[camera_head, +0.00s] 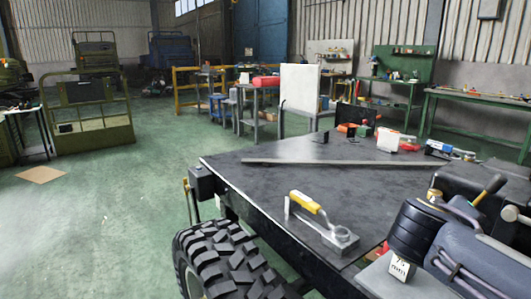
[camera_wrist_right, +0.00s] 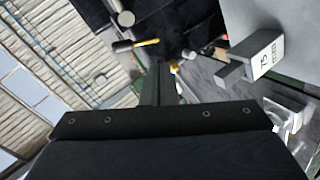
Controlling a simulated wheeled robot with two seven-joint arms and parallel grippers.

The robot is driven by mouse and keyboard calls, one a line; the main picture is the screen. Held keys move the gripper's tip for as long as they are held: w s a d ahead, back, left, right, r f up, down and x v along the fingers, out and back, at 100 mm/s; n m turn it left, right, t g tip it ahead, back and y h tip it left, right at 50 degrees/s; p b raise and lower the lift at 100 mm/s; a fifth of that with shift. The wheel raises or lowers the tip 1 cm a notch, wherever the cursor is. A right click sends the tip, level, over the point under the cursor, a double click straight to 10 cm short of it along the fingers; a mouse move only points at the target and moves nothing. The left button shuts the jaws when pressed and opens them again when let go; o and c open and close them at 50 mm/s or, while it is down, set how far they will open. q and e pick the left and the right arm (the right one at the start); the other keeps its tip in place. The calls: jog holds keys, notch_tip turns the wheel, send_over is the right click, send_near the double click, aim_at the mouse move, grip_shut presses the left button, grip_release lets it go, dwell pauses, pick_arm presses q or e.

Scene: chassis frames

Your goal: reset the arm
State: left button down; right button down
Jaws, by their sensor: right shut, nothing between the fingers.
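My right gripper (camera_wrist_right: 163,80) shows in the right wrist view as a wide dark body with narrow dark fingers at the middle. The fingers are shut with nothing between them. A grey block with a white label marked 75 (camera_wrist_right: 264,56) is to the right of the fingers, apart from them. The labelled block also shows low in the head view (camera_head: 400,268). I cannot make out my right gripper in the head view. My left gripper is not in view.
The dark chassis top (camera_head: 270,190) carries a long flat bar (camera_head: 330,162) and a yellow-handled tool (camera_head: 305,202) on a grey metal piece. A large black tyre (camera_head: 225,262) is below its near edge. Green floor (camera_head: 110,210) is open at left.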

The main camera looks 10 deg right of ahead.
jog(key=s+a+f+g+y+b, duration=0.1)
jog(key=s+a+f+y+b, duration=0.2)
jog(key=f, duration=0.6)
jog(key=s+a+f+g+y+b, duration=0.1)
jog(key=s+a+f+y, duration=0.3)
jog(key=f, duration=0.4)
jog(key=s+a+f+m+t+y+b, duration=0.1)
jog(key=s+a+f+y+b, duration=0.1)
jog(key=s+a+f+y, duration=0.35)
jog(key=s+a+f+m+t+y+b, duration=0.1)
jog(key=s+a+f+m+y+b, duration=0.15)
jog(key=a+f, duration=0.45)
notch_tip(320, 180, up, 34)
jog(key=p, duration=3.3)
jog(key=shift+a+f+n+g+y+p, duration=0.25)
jog(key=shift+a+n+g+y+p, duration=0.05)
jog(key=shift+n, duration=0.15)
